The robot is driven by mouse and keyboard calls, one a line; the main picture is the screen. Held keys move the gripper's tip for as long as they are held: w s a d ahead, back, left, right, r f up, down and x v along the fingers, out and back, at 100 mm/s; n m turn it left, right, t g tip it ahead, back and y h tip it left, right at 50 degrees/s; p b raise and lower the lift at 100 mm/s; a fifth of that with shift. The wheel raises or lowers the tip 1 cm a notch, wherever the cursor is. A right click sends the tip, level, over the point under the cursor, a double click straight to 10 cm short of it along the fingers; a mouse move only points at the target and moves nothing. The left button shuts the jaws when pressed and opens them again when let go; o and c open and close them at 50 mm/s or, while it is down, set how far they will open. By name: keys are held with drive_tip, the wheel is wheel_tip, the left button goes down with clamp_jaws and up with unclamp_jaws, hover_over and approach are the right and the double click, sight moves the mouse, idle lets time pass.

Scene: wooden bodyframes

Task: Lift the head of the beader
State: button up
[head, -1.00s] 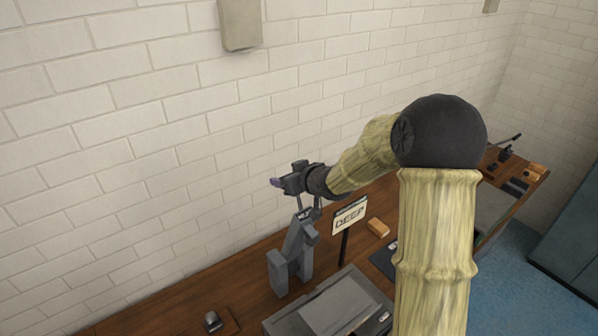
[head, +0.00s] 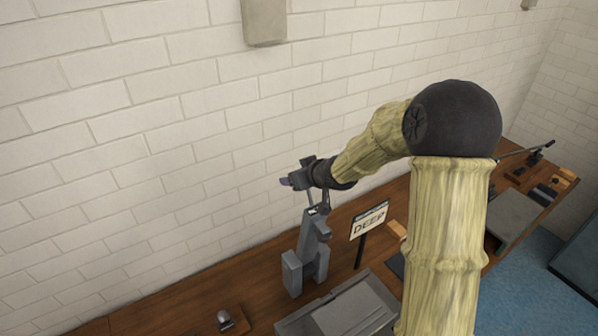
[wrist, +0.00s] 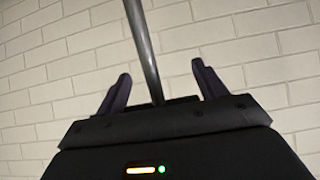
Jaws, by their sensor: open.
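The grey machine that looks like the beader (head: 310,258) stands upright on the wooden bench in the head view. Thin grey rods rise from its top toward my gripper (head: 287,182), which is above it near the wall. In the wrist view my gripper (wrist: 160,85) is open, its two dark fingers apart. A grey rod (wrist: 142,45) runs up between the fingers from the palm side. I cannot tell whether it touches either finger. My wrist hides part of the machine's top, and its head is hard to make out.
A grey flat-topped unit (head: 350,310) is in front. A small dark item (head: 225,320) lies at front left. The brick wall (head: 150,150) is close behind. Other tools stand at the bench's far right.

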drive_tip(key=shift+o, duration=1.2)
drive_tip(key=shift+w, duration=0.25)
drive_tip(key=p+v, duration=0.5)
drive_tip(key=v, duration=1.2)
drive_tip(key=shift+s+r, duration=0.15)
drive_tip(key=shift+s, duration=0.2)
drive_tip(key=s+d+f+m+g+h+b, duration=0.1)
drive_tip(key=s+d+f+m+h+b, duration=0.1)
drive_tip(key=d+f+b, duration=0.3)
drive_tip(key=s+f+m+g+h+b, duration=0.1)
drive_tip(key=s+f+h+b, duration=0.15)
drive_tip(key=f, duration=0.45)
drive_tip(key=s+f+m+g+b, duration=0.2)
drive_tip(key=s+f+g+b, duration=0.2)
drive_tip(key=s+f+b, duration=0.4)
drive_tip(key=s+f, duration=0.3)
drive_tip(key=shift+d+m, duration=0.15)
drive_tip(key=shift+m, duration=0.25)
